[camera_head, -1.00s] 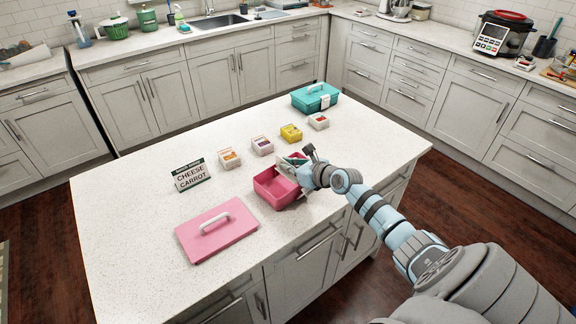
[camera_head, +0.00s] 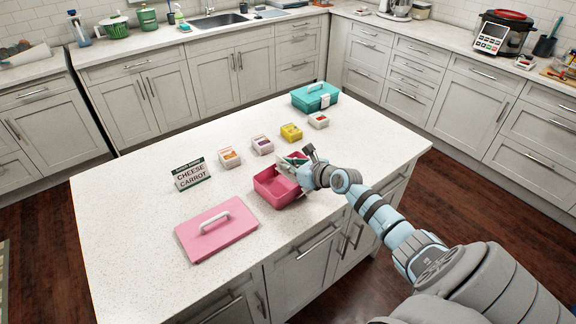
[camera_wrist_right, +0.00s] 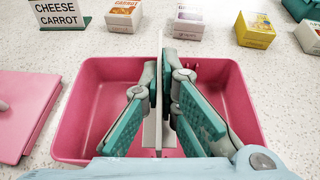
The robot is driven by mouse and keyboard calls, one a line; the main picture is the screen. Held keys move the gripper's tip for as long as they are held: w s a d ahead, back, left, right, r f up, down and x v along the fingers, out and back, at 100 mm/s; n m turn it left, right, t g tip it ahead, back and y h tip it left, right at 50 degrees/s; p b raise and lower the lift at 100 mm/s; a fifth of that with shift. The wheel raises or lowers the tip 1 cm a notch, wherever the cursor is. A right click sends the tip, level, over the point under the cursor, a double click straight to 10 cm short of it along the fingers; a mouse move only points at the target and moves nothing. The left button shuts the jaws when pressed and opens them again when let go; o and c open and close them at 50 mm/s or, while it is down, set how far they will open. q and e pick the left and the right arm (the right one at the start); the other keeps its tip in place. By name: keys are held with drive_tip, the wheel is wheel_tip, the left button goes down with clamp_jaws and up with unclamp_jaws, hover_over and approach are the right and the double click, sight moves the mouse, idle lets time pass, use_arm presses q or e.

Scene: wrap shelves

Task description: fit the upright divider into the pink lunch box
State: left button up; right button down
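The pink lunch box (camera_head: 265,196) stands open on the island counter; it also shows in the right wrist view (camera_wrist_right: 84,110). My right gripper (camera_wrist_right: 162,78) is over the box, its fingers on either side of the thin, pale upright divider (camera_wrist_right: 157,125), and looks shut on it. The divider is upright and seen edge-on, running front to back near the middle of the box. Its top stands above the far rim. I cannot tell whether its lower edge touches the box floor. In the head view my right gripper (camera_head: 296,170) mostly hides the divider. My left gripper is out of view.
The pink lid (camera_head: 222,240) with a white handle lies left of the box. A cheese-carrot sign (camera_head: 191,175) and several small food boxes (camera_head: 262,146) stand behind. A teal lunch box (camera_head: 315,96) is at the back right. The counter's left side is clear.

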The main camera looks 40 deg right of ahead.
drive_tip(key=shift+f+b, duration=1.2)
drive_tip(key=shift+f, duration=0.25)
drive_tip(key=c, duration=1.7)
unclamp_jaws()
drive_tip(key=v, duration=0.8)
drive_tip(key=shift+r, duration=0.1)
drive_tip(key=shift+w, duration=0.1)
drive_tip(key=shift+w+a, duration=0.1)
drive_tip(key=shift+w, duration=0.05)
